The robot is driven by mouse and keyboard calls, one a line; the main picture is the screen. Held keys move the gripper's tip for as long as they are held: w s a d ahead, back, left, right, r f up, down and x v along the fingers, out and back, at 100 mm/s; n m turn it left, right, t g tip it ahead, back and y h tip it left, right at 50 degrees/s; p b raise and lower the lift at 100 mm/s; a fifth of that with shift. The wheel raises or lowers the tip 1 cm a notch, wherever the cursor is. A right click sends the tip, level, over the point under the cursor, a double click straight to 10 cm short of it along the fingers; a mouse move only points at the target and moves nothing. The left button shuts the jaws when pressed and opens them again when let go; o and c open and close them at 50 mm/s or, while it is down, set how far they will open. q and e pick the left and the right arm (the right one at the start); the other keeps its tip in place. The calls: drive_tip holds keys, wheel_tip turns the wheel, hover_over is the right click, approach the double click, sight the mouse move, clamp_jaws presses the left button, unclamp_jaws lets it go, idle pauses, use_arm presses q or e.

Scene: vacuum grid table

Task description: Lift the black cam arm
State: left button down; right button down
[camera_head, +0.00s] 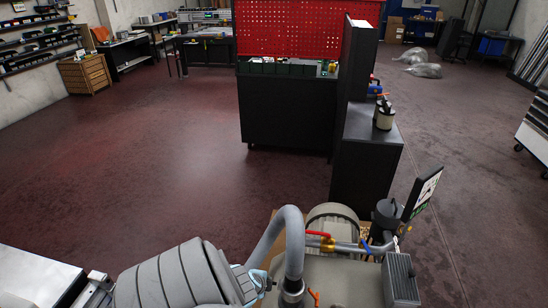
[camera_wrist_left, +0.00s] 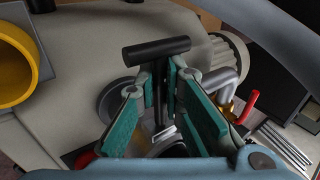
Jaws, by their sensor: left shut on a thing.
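The black cam arm (camera_wrist_left: 156,50) shows in the left wrist view as a T shape, with a dark round crossbar on an upright stem. My left gripper (camera_wrist_left: 159,76) has its teal-padded fingers closed around the stem, just below the crossbar. The lower end of the stem is partly hidden between the fingers. In the head view my left gripper (camera_head: 257,284) is low in the middle, beside the thick grey hose. I cannot make out the cam arm there. My right gripper is in neither view.
A grey hose (camera_head: 267,240) arches close to my left gripper. A red-handled valve (camera_head: 320,236), a finned block (camera_head: 400,280) and a sign panel (camera_head: 424,192) stand to the right. A yellow ring (camera_wrist_left: 36,65) is left of the fingers. A black cabinet (camera_head: 290,110) stands beyond; the floor at left is clear.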

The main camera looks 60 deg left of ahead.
use_arm(q)
drive_tip(key=shift+s+a+r, duration=0.15)
drive_tip(key=shift+s+a, duration=0.1)
drive_tip(key=shift+a, duration=0.15)
drive_tip(key=c, duration=0.9)
unclamp_jaws()
drive_tip(key=shift+d+r, duration=0.1)
drive_tip(key=shift+f, duration=0.2)
drive_tip(key=shift+w+d, duration=0.15)
